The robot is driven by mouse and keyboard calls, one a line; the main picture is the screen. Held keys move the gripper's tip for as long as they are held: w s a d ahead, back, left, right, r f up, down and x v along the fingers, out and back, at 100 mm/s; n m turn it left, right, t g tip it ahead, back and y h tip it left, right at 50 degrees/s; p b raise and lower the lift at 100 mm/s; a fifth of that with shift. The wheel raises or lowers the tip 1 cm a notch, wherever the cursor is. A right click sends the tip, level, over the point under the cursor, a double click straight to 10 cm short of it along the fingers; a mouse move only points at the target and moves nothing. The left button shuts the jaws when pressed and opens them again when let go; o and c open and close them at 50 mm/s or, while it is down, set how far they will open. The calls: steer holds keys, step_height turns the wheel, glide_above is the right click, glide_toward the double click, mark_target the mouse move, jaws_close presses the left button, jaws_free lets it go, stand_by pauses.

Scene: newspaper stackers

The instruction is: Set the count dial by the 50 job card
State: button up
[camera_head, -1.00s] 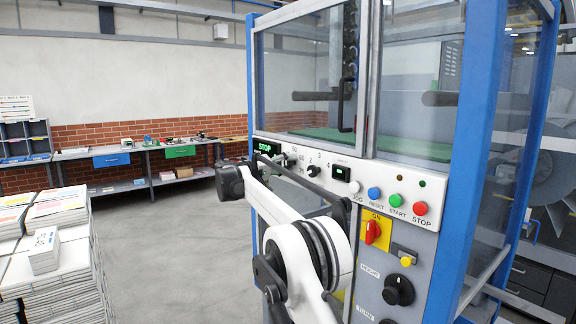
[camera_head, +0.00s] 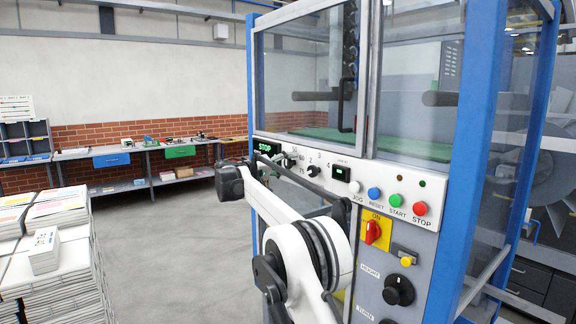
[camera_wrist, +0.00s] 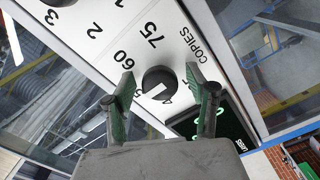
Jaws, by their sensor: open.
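The count dial (camera_wrist: 160,82) is a round black knob marked COPIES, with a white pointer line. In the wrist view the line points to the lower left, near a label ending in 5 or 50 that a finger partly hides. The labels 60 and 75 are clear; a figure starting with 4 shows below the knob. My gripper (camera_wrist: 158,72) is open, its green-padded fingers on either side of the knob; contact cannot be told. In the head view my arm partly hides the dial. A white printed block (camera_head: 44,252) lies on the paper stack; its print is unreadable.
The stacker's panel (camera_head: 375,190) has a second small knob (camera_head: 313,170), a row of coloured buttons and a red switch (camera_head: 372,231). Paper stacks (camera_head: 60,270) stand left; the floor between is clear.

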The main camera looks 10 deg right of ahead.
steer(key=v, duration=1.2)
steer(key=s+d+f+n+g+y+b, duration=0.15)
steer(key=s+d+y, duration=0.4)
steer(key=s, duration=0.75)
steer(key=s+d+f+g+y+b, duration=0.1)
steer(key=s+d+f+y+b, duration=0.15)
steer(key=s+d, duration=0.85)
steer(key=s+a+f+y+b, duration=0.1)
steer(key=s+a+f+y, duration=0.1)
steer(key=s+f, duration=0.5)
steer(key=s+a+f+t+y+b, duration=0.1)
steer(key=s+f, duration=0.6)
steer(key=s, duration=0.9)
steer(key=s+a+f+t+y+b, duration=0.1)
steer(key=s+a+f+y, duration=0.2)
steer(key=s+f+y, duration=0.2)
steer(key=s+f, duration=0.3)
steer(key=s, duration=0.3)
steer(key=shift+s+m, duration=0.25)
steer(key=shift+m, duration=0.1)
